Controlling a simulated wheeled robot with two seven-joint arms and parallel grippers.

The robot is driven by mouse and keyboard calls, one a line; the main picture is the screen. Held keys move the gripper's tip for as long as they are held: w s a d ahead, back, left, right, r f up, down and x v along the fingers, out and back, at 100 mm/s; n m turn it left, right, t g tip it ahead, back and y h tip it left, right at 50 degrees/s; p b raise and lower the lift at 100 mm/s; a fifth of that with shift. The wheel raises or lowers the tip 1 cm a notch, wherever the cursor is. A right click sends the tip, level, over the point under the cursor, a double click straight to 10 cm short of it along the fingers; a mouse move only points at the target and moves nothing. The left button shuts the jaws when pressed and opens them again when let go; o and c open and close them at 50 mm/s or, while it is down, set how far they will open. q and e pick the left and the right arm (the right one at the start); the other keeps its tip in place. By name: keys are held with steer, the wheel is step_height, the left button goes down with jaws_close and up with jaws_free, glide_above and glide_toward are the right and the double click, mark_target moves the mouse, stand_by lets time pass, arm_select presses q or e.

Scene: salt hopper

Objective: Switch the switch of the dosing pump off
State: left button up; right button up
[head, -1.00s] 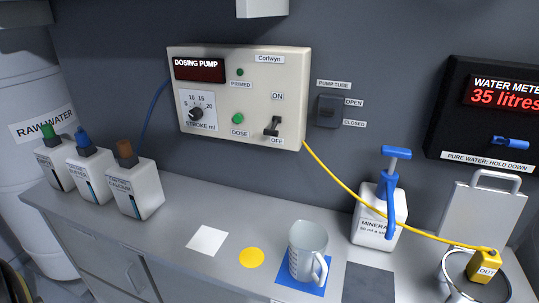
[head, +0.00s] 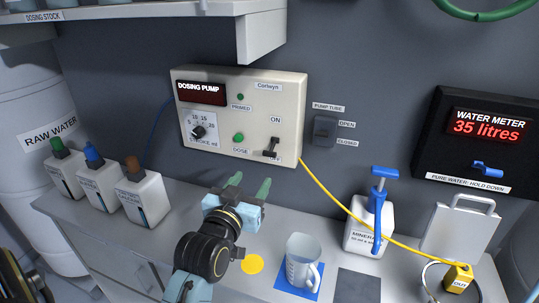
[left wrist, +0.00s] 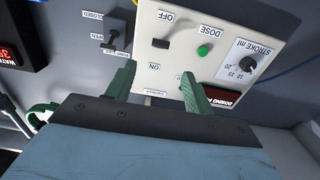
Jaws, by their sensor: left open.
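The dosing pump (head: 222,129) is a cream box on the wall with a red display, stroke dial and green buttons. Its dark toggle switch (head: 271,148) sits at the lower right between the ON and OFF labels; which way its lever is set I cannot tell for sure. The switch also shows in the left wrist view (left wrist: 160,43), where the panel appears upside down. My left gripper (head: 250,183) is open and empty, with green fingers pointing toward the panel, below and in front of the switch and apart from it. My right gripper is not in view.
A pump tube switch (head: 324,131) is right of the pump. A yellow tube (head: 345,207) runs from the pump over a white mineral bottle (head: 365,237). A clear jug (head: 301,258) stands on a blue mat. Several bottles stand left. A shelf (head: 140,10) overhangs above.

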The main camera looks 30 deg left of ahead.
mark_target(269, 154)
arm_select(q)
steer(key=p+x, duration=0.1)
steer(key=x, duration=1.2)
steer(key=shift+a+p, duration=0.1)
steer(key=shift+p, duration=0.3)
steer(key=c, duration=1)
steer(key=shift+w+f+t+b, duration=0.1)
steer(key=shift+f+t+b, duration=0.3)
steer(key=shift+b, duration=0.75)
steer(key=shift+t+b, duration=0.3)
steer(key=shift+b, duration=0.15)
steer(key=shift+r, duration=0.1)
